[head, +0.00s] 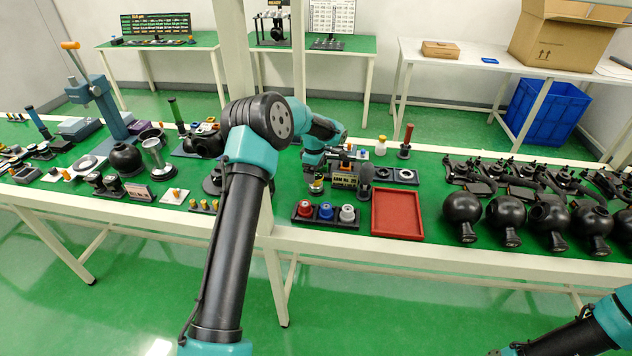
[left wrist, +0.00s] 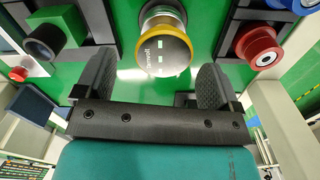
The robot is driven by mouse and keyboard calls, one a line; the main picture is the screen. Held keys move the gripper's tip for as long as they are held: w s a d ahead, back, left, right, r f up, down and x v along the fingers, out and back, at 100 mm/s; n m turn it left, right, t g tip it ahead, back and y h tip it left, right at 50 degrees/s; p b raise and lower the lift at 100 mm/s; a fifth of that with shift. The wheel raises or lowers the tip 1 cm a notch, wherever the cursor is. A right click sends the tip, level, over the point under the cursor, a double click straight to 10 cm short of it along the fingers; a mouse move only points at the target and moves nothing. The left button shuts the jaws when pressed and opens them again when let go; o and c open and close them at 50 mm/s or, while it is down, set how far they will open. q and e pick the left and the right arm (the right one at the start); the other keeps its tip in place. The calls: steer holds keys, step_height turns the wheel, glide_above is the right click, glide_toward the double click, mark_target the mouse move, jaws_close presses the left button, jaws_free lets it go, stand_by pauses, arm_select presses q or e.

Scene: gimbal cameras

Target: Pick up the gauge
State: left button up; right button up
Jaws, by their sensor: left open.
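What looks like the gauge (left wrist: 163,54) is a round piece with a yellow ring, a clear upper part and a dark face with small lit marks. It stands on the green table top, and in the head view the gauge (head: 316,186) shows just below my left gripper (head: 315,172). In the left wrist view my left gripper (left wrist: 155,82) is open, with one dark finger at each side of the picture and the gauge ahead between them. The fingers look apart from it.
A black holder with red, blue and white knobs (head: 327,213) stands close in front. A red tray (head: 397,212) lies to its right. Small devices (head: 345,180) crowd the right side of the gripper. Black round-bodied units (head: 463,210) line the table further right.

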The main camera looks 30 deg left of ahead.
arm_select(q)
steer(key=shift+s+d+f, duration=0.1)
steer(key=shift+d+f, duration=0.05)
steer(key=shift+f, duration=1.15)
steer(key=shift+d+f, duration=0.1)
steer(key=shift+f, duration=1.2)
steer(key=c, duration=1.1)
